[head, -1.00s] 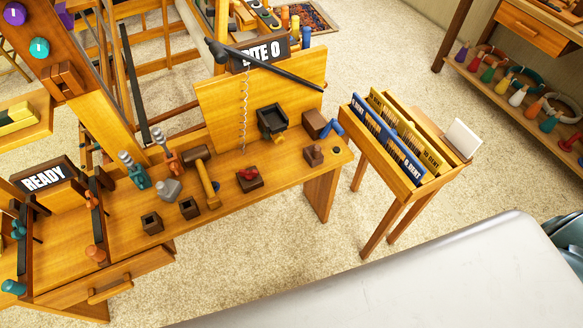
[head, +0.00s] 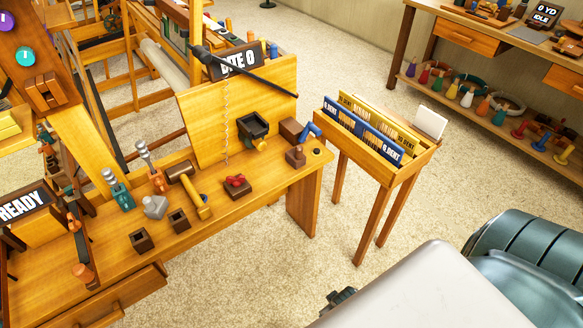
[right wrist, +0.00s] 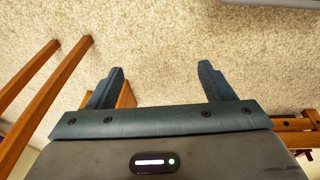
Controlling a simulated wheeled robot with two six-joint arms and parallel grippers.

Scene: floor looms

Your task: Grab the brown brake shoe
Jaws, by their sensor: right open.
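Several brown pieces lie on the wooden bench (head: 222,212). A small brown stepped piece with a knob (head: 296,157) stands near its right end, and a brown block (head: 291,130) is just behind it. I cannot tell for certain which is the brake shoe. My right gripper (right wrist: 161,68) is open and empty in the right wrist view, with its two dark fingers wide apart over carpet. No brown piece is between the fingers. My left gripper cannot be made out in the head view.
A blue piece (head: 311,131) touches or nearly touches the brown block. A mallet (head: 191,189), a dark block with a red top (head: 237,186) and open brown boxes (head: 142,240) share the bench. A wooden stand with blue and yellow cards (head: 362,142) is at its right. Carpet between is clear.

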